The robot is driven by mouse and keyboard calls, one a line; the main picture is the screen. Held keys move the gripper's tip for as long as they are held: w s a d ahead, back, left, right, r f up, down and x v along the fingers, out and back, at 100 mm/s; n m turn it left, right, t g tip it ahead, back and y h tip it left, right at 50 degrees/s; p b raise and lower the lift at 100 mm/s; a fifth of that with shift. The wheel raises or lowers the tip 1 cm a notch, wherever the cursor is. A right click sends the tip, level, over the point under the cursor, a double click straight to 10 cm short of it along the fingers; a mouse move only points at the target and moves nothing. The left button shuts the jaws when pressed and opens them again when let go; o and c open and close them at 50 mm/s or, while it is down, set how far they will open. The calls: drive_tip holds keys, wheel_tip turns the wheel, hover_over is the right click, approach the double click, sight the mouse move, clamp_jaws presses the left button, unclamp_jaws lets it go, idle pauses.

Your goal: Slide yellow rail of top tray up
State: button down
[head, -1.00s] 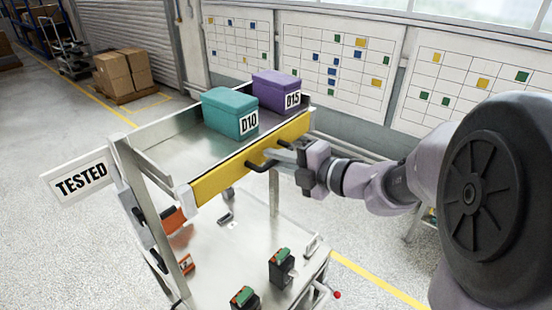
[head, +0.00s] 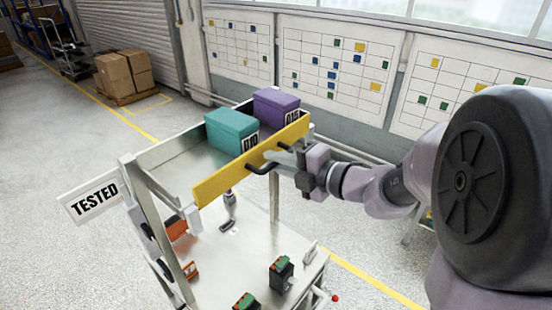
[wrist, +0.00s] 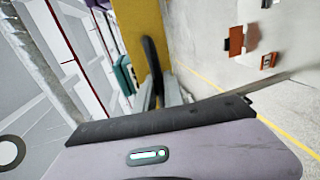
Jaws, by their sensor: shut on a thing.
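The yellow rail (head: 225,177) runs along the near side of the top tray (head: 172,172). It stands raised above the tray's edge and hides the lower part of the box labels. A grey end bracket (head: 193,217) shows below its left end. My gripper (head: 279,160) is shut on the rail's black handle (head: 260,168), with the fingers around its middle. In the wrist view the yellow rail (wrist: 146,25) rises beyond the black handle (wrist: 151,62), between my gripper's fingers (wrist: 160,90).
A teal box (head: 230,128) and a purple box (head: 275,105) stand in the tray. A TESTED sign (head: 95,202) sticks out left. Breakers (head: 282,272) sit on the lower shelf (head: 245,262). Floor left of the cart is clear.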

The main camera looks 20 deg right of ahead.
drive_tip(key=shift+r, duration=0.7)
drive_tip(key=shift+w+f, duration=0.1)
drive_tip(key=shift+f, duration=0.05)
drive_tip(key=c, duration=1.6)
unclamp_jaws()
drive_tip(key=shift+o, duration=0.7)
drive_tip(key=shift+s, duration=0.2)
drive_tip(key=b+v, duration=0.1)
drive_tip(key=v, duration=1.6)
drive_tip(key=shift+s, duration=0.2)
drive_tip(key=shift+d, duration=0.15)
